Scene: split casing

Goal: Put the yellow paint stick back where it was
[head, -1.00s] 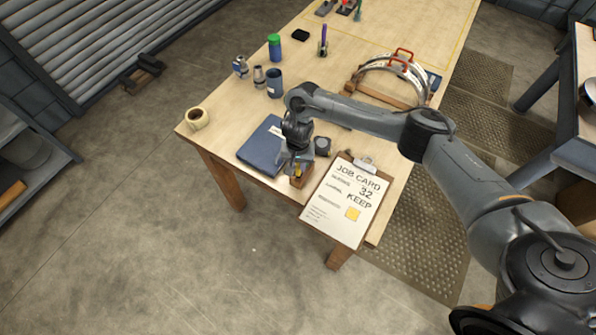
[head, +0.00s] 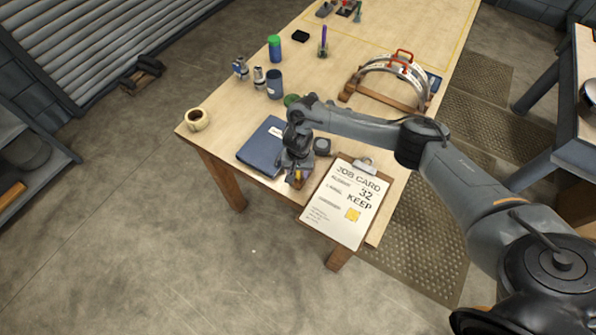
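The yellow paint stick shows only as a small yellow-orange spot (head: 298,175) at my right gripper (head: 296,178), near the front edge of the workbench. The gripper points down between the blue binder and the job card clipboard. A small brown wooden block (head: 305,185) is partly hidden beneath it. I cannot tell whether the stick is between the fingers or standing in the block. Whether the fingers are open or shut is too small to see. My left gripper is not in view.
The blue binder (head: 262,143) lies left of the gripper. The job card clipboard (head: 335,215) lies to its right, and a small dark object (head: 322,146) is behind.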

